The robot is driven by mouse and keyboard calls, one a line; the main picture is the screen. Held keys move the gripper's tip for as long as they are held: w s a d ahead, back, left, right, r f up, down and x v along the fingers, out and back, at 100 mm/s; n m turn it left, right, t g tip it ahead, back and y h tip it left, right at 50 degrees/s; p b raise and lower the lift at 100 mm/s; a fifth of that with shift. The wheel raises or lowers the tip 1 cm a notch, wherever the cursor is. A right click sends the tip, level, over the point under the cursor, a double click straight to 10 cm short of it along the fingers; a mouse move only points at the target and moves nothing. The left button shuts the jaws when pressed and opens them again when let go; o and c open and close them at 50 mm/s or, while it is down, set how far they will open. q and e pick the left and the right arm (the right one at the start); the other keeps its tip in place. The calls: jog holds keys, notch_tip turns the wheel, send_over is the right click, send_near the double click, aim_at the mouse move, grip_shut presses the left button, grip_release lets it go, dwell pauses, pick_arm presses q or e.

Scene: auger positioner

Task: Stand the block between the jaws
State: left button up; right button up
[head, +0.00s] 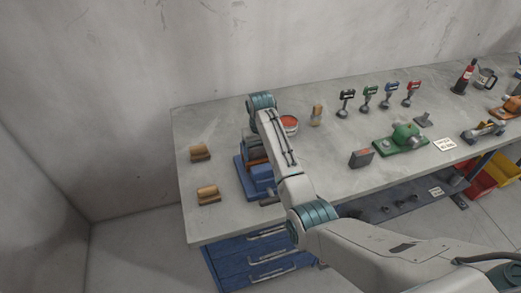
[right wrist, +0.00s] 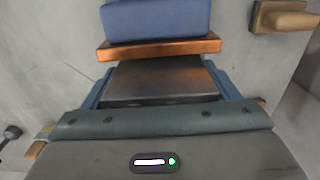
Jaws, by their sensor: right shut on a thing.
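The blue positioner (head: 243,182) stands near the left end of the bench. One blue jaw (right wrist: 155,18) with a copper-coloured face plate (right wrist: 160,48) lies ahead of my gripper in the right wrist view. My right gripper (right wrist: 160,86) is shut on a dark grey block (right wrist: 160,78), close to that copper plate; I cannot tell whether they touch. In the head view my right gripper (head: 252,143) is over the positioner, partly hidden by my own arm. The other jaw and the block's lower end are hidden. My left gripper is not in view.
Wooden pieces (head: 201,152) and (head: 208,194) lie left of the positioner. A red-topped tin (head: 289,123) and a small upright wooden piece (head: 316,114) stand behind it. A grey box (head: 361,158) and a green machine (head: 402,138) are to the right.

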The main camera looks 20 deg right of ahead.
jog(key=shift+f, duration=1)
jog(key=o, duration=2)
jog(key=shift+c, duration=0.2)
jog(key=shift+s+f, duration=0.15)
jog(key=shift+s, duration=0.05)
jog(key=shift+w+r+b, duration=0.1)
jog(key=shift+r+b, duration=0.25)
jog(key=shift+b, duration=0.05)
notch_tip(320, 180, up, 5)
jog(key=shift+w+f+b, duration=0.1)
jog(key=shift+f+b, duration=0.1)
jog(key=shift+b, duration=0.85)
notch_tip(320, 180, up, 5)
jog(key=p, duration=0.2)
jog(key=shift+a+p, duration=0.1)
jog(key=shift+p, duration=0.3)
jog(key=shift+r+p, duration=0.45)
jog(key=shift+r, duration=0.05)
